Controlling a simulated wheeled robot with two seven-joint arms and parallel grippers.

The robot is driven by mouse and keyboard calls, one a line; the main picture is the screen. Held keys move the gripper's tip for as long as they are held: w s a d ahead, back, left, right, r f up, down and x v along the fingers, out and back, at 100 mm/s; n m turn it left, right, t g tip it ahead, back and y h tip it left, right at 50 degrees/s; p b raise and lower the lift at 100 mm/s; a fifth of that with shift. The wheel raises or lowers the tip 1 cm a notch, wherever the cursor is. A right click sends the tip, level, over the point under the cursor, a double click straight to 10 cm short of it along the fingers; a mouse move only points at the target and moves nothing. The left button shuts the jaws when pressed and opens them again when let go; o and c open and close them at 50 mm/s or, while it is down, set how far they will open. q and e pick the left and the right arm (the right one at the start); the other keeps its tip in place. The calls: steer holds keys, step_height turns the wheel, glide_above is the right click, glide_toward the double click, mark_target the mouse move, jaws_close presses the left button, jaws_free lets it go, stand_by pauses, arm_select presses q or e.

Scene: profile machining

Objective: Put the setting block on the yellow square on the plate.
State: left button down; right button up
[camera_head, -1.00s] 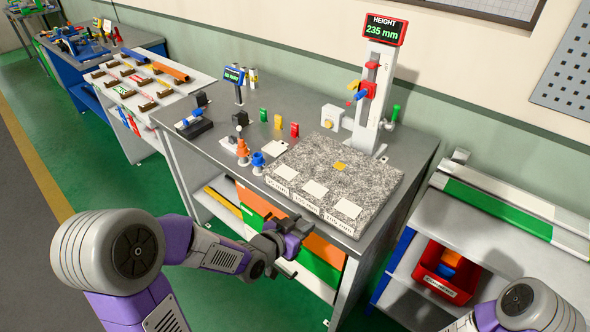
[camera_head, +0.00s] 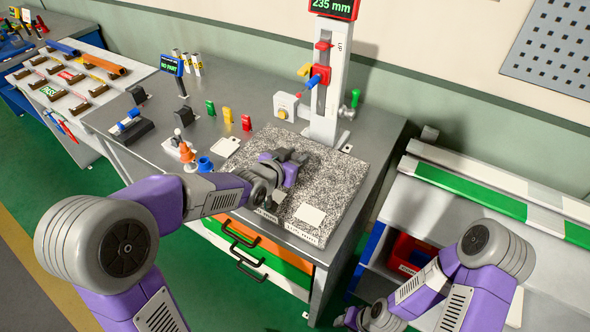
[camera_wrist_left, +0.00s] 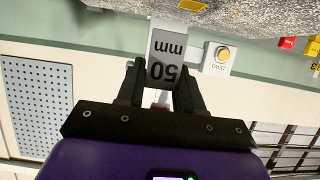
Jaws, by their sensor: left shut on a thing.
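The setting block (camera_wrist_left: 166,62) is a grey block marked "50 mm", upside down in the left wrist view, between the fingers of my left gripper (camera_wrist_left: 160,92). I cannot tell whether the block touches the plate. My right gripper (camera_head: 352,318) is low at the bottom edge, its fingers unclear.
The height gauge (camera_head: 331,95) stands behind the plate, with a white button box (camera_head: 287,106) beside it. Red, yellow and green pieces, an orange cone (camera_head: 187,158) and a blue piece (camera_head: 205,165) stand left of the plate. A white pad (camera_head: 309,215) lies on the plate's front.

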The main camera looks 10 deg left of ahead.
arm_select(q)
steer(key=shift+w+f+b, duration=0.1)
steer(key=shift+f+b, duration=0.35)
steer(key=shift+f, duration=1.85)
steer(key=shift+f, duration=0.1)
steer(key=c, duration=1.2)
jaws_free()
steer(key=shift+f, duration=0.15)
steer(key=o, duration=0.5)
steer(key=shift+r, duration=0.2)
